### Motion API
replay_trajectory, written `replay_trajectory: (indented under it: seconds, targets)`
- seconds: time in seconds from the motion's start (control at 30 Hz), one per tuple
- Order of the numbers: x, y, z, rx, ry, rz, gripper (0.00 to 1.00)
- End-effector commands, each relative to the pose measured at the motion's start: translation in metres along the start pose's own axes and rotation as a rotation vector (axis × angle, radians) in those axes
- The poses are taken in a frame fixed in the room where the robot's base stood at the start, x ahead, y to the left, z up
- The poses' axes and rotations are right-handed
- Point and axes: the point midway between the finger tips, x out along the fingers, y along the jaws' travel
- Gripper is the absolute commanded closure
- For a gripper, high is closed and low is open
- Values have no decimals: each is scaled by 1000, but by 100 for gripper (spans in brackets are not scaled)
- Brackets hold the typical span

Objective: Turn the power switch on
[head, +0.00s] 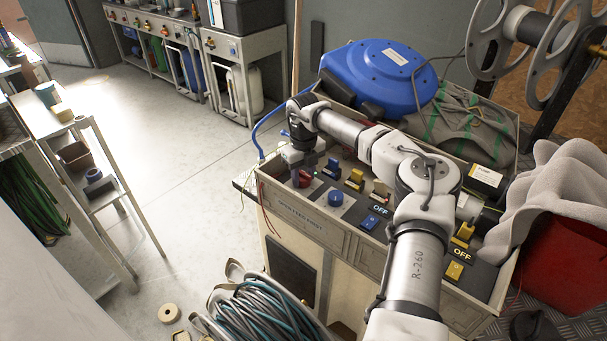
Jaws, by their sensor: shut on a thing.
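A control panel on a cream cabinet (345,250) carries several coloured switches and knobs. My arm reaches over it from the lower right. My gripper (297,168) points down at the panel's left end and is shut on a red knob (305,179), which is partly hidden by the fingers. A blue round knob (336,197) sits just right of it. Yellow switches (355,179) and a blue switch (369,222) are further right. Two black plates read OFF (380,210), (462,253). I cannot read which control is marked as power.
A blue hose reel (380,75) stands behind the panel. A grey draped cloth (555,200) and a red bin (575,260) are at right. A coiled hose (262,315) lies in front. A shelf rack (95,180) stands left; the floor between is clear.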

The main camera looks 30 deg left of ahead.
Motion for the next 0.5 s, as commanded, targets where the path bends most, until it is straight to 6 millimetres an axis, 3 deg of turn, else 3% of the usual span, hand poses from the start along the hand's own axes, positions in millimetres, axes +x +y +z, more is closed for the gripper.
replay_trajectory:
  seconds: [0.03, 0.07, 0.2, 0.5]
  targets:
    - [0, -1, -1, 3, 2, 0, 86]
    - [0, -1, -1, 3, 2, 0, 61]
    - [0, -1, 0, 2, 1, 0, 42]
    - [-1, 0, 0, 0, 0, 0, 41]
